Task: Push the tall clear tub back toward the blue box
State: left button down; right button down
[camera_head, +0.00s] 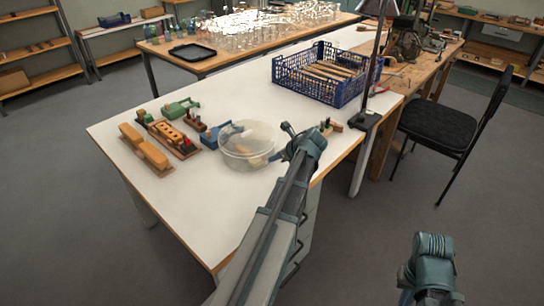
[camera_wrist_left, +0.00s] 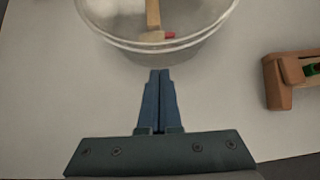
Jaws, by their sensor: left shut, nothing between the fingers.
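The clear round tub (camera_head: 236,153) stands on the white table top, with a wooden-handled piece with a red end and something pale inside. Its near rim and wall fill the top of the left wrist view (camera_wrist_left: 182,42). The blue box (camera_head: 297,88), a slatted crate holding wooden pieces, stands farther back on the table. My left gripper (camera_head: 277,156) is at the tub's right side in the head view. Its fingers are shut and empty in the left wrist view (camera_wrist_left: 159,73), with the tips just short of the tub; contact cannot be told.
Wooden blocks (camera_head: 145,146), a green tool (camera_head: 180,108) and small fixtures lie left of the tub. A small wooden item (camera_head: 331,124) sits to its right near the table edge. A lamp base (camera_head: 364,121) stands beside the box. White table between tub and box looks clear.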

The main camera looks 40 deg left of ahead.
pick_arm(q)
jog(key=shift+s+d, duration=0.25)
jog(key=shift+d, duration=0.9)
jog(key=p+v, duration=0.7)
jog(key=v, duration=0.2)
jog(key=shift+d+r, duration=0.2)
jog(key=shift+r, duration=0.2)
jog(key=s+d+f+n+h, duration=0.1)
jog(key=s+d+n, duration=0.4)
jog(key=d, duration=0.6)
jog(key=s+d+f+n+h, duration=0.2)
jog(key=s+d+n+h, duration=0.2)
jog(key=d, duration=0.8)
jog(key=s+d+f+n+g+h+p, duration=0.1)
jog(key=s+d+f+n+h, duration=0.1)
jog(key=s+d+n, duration=0.4)
jog(key=s+d, duration=0.1)
jog(key=d, duration=0.4)
jog(key=shift+s+d+f+n+h, duration=0.15)
jog(key=shift+s+d+n+h, duration=0.15)
jog(key=shift+d+h, duration=0.1)
